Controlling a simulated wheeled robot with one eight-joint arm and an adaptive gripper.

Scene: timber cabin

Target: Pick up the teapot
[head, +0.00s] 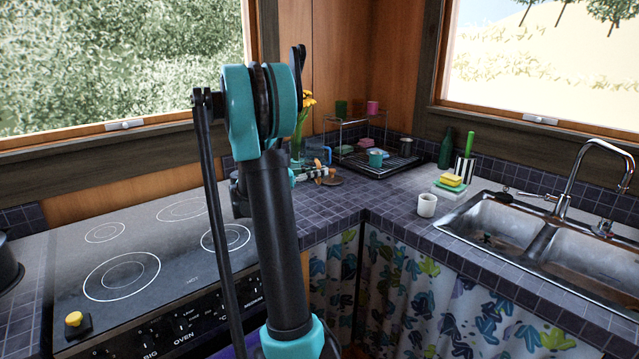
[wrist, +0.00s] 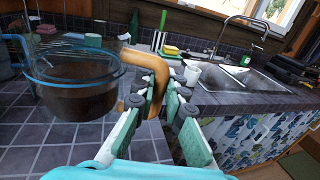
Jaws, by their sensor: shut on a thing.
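The teapot is a round clear glass pot with a blue rim and brown liquid inside; its glass body (wrist: 80,88) fills the left of the wrist view. Its curved wooden handle (wrist: 148,66) points right, toward my gripper (wrist: 161,98). My gripper is shut on the handle, with its green-padded fingers on either side of it. In the head view my gripper (head: 312,173) is over the back corner of the counter, and the teapot is mostly hidden behind my arm. I cannot tell whether the teapot's base touches the tiles.
A white mug (head: 427,205) stands on the counter near the metal sink (head: 500,222). A dish rack (head: 378,160) with cups stands in the corner. Sponges (head: 452,181) and a green bottle (head: 446,148) are nearby. The stove (head: 140,260) is at left.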

